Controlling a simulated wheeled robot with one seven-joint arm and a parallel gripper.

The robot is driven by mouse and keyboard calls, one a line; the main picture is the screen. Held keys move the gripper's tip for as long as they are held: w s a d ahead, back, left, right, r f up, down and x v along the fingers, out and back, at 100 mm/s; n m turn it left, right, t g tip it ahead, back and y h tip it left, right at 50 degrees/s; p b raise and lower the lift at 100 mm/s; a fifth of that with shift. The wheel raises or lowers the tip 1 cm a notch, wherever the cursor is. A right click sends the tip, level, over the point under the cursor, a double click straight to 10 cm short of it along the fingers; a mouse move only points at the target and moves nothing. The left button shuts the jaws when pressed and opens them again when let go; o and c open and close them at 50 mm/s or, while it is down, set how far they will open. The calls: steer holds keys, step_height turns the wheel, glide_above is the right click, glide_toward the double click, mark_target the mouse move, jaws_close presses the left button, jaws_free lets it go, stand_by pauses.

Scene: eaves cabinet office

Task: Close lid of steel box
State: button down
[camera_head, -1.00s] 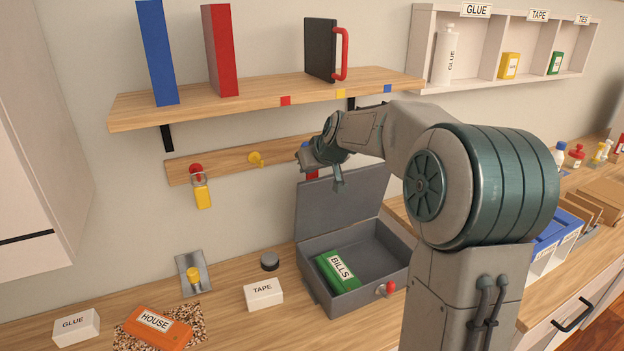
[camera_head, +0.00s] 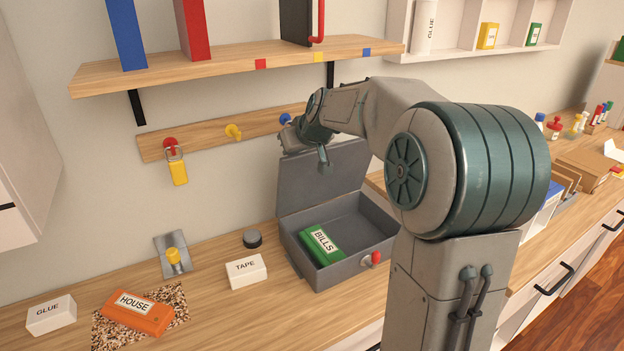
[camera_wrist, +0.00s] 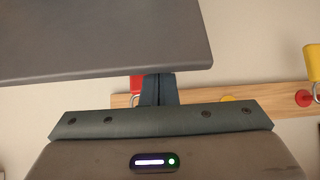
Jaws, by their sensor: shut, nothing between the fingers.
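The grey steel box (camera_head: 300,262) stands on the wooden counter with its lid (camera_head: 318,182) raised, tilted steeply up at the back. A green BILLS packet (camera_head: 321,244) lies inside it. A red knob (camera_head: 376,257) is on the box front. My gripper (camera_head: 290,139) is at the top edge of the lid, near its left corner. In the wrist view the shut fingers (camera_wrist: 157,89) reach the edge of the lid (camera_wrist: 100,40), which fills the upper left. I cannot tell whether they touch it, and the fingertips are partly hidden.
A wooden shelf (camera_head: 220,64) hangs above, and a hook rail (camera_head: 205,140) with a yellow padlock (camera_head: 178,172) is behind. An orange HOUSE packet (camera_head: 137,313) lies further left.

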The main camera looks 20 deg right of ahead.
steer(key=s+d+f+b, duration=0.2)
steer(key=s+f+b, duration=0.1)
steer(key=s+b, duration=0.7)
steer(key=shift+b, duration=0.3)
stand_by(0.4)
steer(key=s+r+p, duration=0.2)
steer(key=s+r, duration=0.1)
steer(key=r, duration=0.2)
steer(key=shift+d+r+p, duration=0.25)
steer(key=shift+r+p, duration=0.05)
steer(key=shift+r, duration=0.1)
stand_by(0.3)
